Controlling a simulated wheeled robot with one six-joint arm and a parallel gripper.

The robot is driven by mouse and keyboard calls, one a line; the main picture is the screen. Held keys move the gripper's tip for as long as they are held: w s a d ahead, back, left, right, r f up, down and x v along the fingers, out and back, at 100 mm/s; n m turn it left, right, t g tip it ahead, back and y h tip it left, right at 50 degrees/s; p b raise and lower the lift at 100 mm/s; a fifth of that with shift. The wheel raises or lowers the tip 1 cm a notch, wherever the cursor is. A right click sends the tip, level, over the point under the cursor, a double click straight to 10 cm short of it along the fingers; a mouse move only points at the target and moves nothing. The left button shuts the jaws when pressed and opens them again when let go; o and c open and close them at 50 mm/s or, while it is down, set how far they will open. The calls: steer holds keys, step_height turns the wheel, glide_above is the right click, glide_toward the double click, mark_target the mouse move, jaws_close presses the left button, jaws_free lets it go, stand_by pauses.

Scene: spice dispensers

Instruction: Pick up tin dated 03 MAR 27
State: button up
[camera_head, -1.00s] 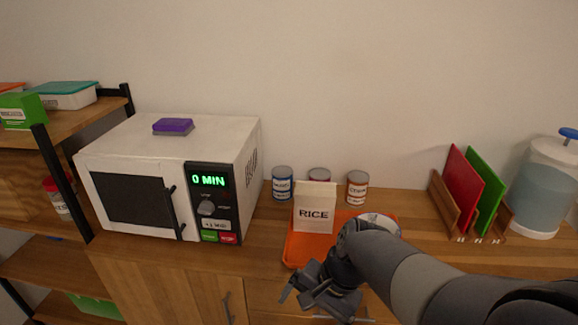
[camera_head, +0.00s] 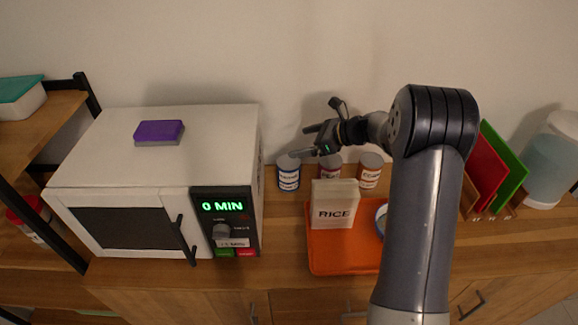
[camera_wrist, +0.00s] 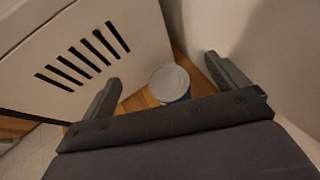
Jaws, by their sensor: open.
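Three tins stand in a row by the wall: a blue-labelled tin (camera_head: 289,178) beside the microwave, a red-labelled tin (camera_head: 328,171) in the middle, and an orange-red-labelled tin (camera_head: 369,171) on the right. No date is readable on any of them. My gripper (camera_head: 303,141) is open and empty above the blue-labelled tin. In the wrist view the blue tin's grey lid (camera_wrist: 169,83) shows between and below the spread fingers of my gripper (camera_wrist: 162,69), apart from both. My gripper hides part of the blue and red tins' tops in the head view.
The microwave (camera_head: 155,150) stands close left of the blue tin, with a purple sponge (camera_head: 160,131) on top. A rice box (camera_head: 334,212) on an orange tray (camera_head: 335,255) is in front of the tins. The wall (camera_wrist: 284,70) is close behind.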

glide_toward(290, 161)
steer(key=p+x, duration=0.1)
steer(key=x, duration=0.3)
steer(key=shift+w+a+f, duration=0.1)
steer(key=shift+a+f, duration=0.15)
steer(key=shift+a, duration=0.1)
steer(key=p+x, duration=0.1)
steer(key=x, duration=0.6)
steer(key=shift+w+a+f+p, duration=0.1)
steer(key=shift+a+f+p, duration=0.1)
steer(key=shift+p, duration=0.15)
steer(key=shift+r, duration=0.1)
steer(key=c, duration=1.4)
